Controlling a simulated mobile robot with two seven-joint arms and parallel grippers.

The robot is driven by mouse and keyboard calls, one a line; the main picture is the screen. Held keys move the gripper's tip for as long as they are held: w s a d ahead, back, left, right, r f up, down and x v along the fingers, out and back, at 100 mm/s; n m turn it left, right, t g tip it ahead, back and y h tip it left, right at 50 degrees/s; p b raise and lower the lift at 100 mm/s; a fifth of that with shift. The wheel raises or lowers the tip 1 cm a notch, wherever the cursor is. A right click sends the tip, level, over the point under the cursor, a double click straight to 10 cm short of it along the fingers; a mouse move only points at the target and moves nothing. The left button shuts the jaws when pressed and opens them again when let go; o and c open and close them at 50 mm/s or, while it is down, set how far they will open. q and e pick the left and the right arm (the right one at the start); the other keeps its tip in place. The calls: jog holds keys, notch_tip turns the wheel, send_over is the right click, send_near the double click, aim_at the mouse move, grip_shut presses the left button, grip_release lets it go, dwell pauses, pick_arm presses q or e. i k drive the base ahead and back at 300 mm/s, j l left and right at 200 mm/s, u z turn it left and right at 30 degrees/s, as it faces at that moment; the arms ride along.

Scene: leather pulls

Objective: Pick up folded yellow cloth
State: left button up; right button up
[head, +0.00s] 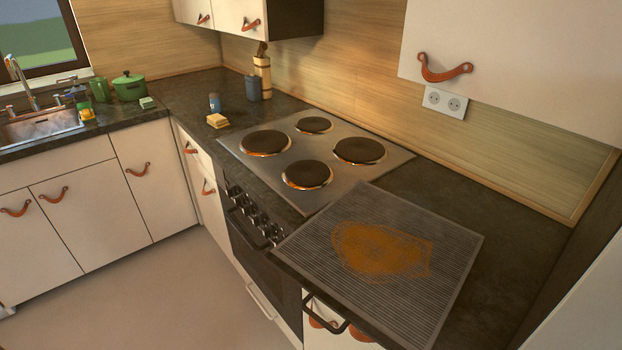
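A small folded yellow cloth (217,121) lies on the dark countertop, left of the stove's back left area and near the counter's front edge. It looks like a small pale yellow stack with a browner lower side. Neither of my grippers shows in the head view.
A blue-capped container (214,103) stands just behind the cloth. The stove (310,160) with dark hotplates is to its right. A striped, brown-stained panel (380,260) lies in front right. A green pot (128,87) and sink (40,127) are left. The floor (150,300) is clear.

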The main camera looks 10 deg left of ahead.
aim_at(216, 121)
jog(key=i+j, duration=0.2)
jog(key=j, duration=0.3)
jog(key=i+j+z, duration=0.15)
jog(key=j, duration=0.3)
jog(key=i+j, duration=0.2)
jog(key=j, duration=0.3)
jog(key=i+j+z, duration=0.15)
jog(key=j, duration=0.35)
jog(key=i+j, duration=0.15)
jog(key=j, duration=0.35)
jog(key=i+j+z, duration=0.15)
jog(key=j, duration=0.35)
jog(key=i+j, duration=0.1)
jog(key=j, duration=0.45)
jog(key=i+j+z, duration=0.15)
jog(key=j, duration=0.35)
jog(key=k, duration=0.05)
